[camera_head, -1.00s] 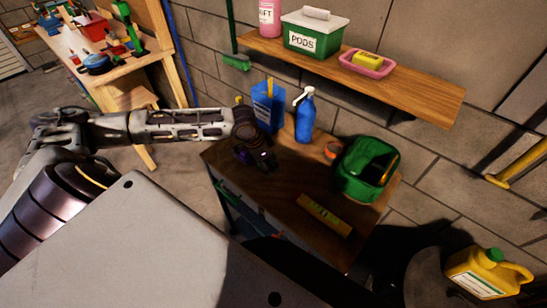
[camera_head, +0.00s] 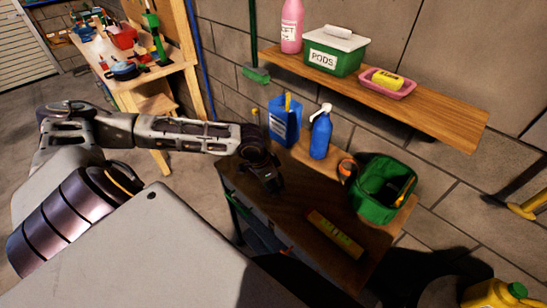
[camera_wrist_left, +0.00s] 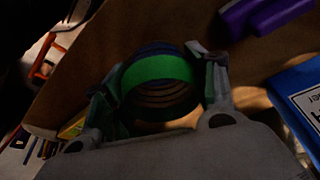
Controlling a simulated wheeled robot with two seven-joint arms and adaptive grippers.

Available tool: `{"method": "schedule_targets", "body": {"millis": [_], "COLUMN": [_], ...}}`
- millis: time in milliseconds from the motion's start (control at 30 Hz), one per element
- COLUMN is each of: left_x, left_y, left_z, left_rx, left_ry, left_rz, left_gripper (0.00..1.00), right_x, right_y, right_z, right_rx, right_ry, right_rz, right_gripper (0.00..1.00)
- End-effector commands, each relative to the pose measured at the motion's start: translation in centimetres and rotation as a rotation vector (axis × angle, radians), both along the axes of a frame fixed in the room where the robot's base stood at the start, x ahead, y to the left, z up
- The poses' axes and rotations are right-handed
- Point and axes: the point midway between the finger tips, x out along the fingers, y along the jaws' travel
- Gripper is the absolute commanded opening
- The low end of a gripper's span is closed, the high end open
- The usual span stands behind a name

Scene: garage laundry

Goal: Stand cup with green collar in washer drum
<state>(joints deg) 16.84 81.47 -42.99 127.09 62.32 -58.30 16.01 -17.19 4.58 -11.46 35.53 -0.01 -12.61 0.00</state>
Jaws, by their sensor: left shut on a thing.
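The cup with the green collar (camera_wrist_left: 160,72) is between the fingers of my left gripper in the left wrist view, its round ringed shape facing the camera. My left gripper (camera_wrist_left: 158,88) is shut on it, with a finger at each side. In the head view my left gripper (camera_head: 267,180) is over the left part of the wooden worktop (camera_head: 290,205), and the cup cannot be made out there. I cannot tell how far it is above the worktop. The washer drum is not recognizable in either view. My right gripper is not in view.
A blue box (camera_head: 285,121), blue spray bottle (camera_head: 320,135), green bag (camera_head: 375,195) and yellow level (camera_head: 334,234) are on the worktop. A wall shelf (camera_head: 440,118) holds a green pods box (camera_head: 334,60). A yellow jug (camera_head: 492,294) is at bottom right.

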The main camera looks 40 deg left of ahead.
Motion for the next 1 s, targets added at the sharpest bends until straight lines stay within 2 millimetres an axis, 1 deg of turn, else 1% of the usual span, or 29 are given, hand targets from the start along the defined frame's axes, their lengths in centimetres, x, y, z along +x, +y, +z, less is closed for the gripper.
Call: {"method": "schedule_targets", "body": {"millis": [567, 733, 1000], "left_x": [0.2, 0.6, 1.8], "left_y": [-0.3, -0.9, -2.7], "left_z": [-0.1, -0.2, -0.4], "left_rx": [-0.001, -0.003, -0.004], "left_ry": [-0.001, -0.001, 0.0], "left_rz": [0.001, 0.006, 0.025], "left_gripper": [0.38, 0.38, 0.38], "right_x": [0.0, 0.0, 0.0], "right_y": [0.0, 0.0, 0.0], "right_z": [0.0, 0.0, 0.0], "right_rx": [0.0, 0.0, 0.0], "right_ry": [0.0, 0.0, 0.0], "right_rz": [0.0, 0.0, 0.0], "right_gripper": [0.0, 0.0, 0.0]}}
